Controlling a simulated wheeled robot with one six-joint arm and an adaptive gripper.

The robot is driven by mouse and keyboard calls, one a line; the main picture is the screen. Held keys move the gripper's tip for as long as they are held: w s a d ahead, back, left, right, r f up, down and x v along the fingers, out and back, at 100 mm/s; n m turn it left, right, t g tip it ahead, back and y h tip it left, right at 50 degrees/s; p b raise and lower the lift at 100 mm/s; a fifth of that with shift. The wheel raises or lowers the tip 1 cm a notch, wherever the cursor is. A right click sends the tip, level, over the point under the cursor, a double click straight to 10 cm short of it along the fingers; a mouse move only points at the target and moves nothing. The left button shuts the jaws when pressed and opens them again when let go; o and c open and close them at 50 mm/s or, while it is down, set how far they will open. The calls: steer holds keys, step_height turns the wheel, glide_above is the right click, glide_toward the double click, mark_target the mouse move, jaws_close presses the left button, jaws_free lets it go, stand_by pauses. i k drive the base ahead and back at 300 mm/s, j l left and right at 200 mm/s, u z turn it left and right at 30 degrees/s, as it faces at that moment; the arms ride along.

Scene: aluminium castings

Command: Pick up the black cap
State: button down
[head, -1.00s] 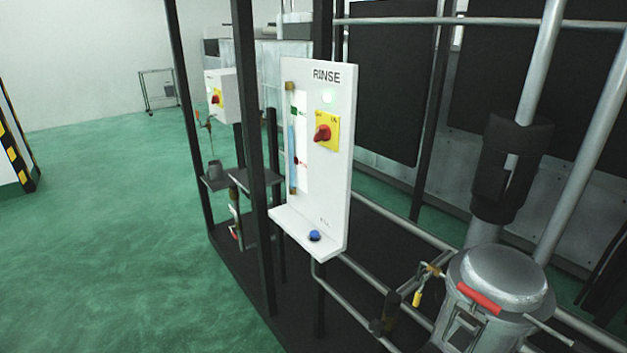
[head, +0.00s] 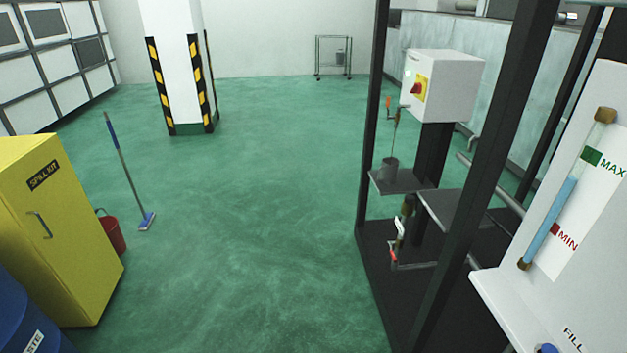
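I cannot make out a black cap for certain in the head view. A small dark grey cup-shaped item (head: 389,169) stands on a little shelf (head: 400,183) on the black frame; it is too small to tell more. A blue round cap or knob (head: 547,348) shows at the bottom edge, on the ledge of the white panel (head: 590,215) at the right, partly cut off. My gripper is not in view.
Black frame posts (head: 480,160) stand right of centre, with a white switch box (head: 445,85) behind. A yellow spill kit cabinet (head: 75,235), blue drum (head: 25,315), red bucket (head: 111,234) and mop (head: 126,172) stand left. The green floor (head: 260,200) between is clear.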

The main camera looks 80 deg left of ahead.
mark_target(409, 199)
steer(key=u, duration=1.7)
steer(key=i+j, duration=0.25)
steer(key=i, duration=0.2)
steer(key=i+j, duration=0.25)
steer(key=i, duration=0.2)
steer(key=i+j, duration=0.25)
steer(key=i, duration=0.25)
steer(key=i+j, duration=0.25)
steer(key=i, duration=0.2)
steer(key=i+j, duration=0.25)
steer(key=i, duration=0.2)
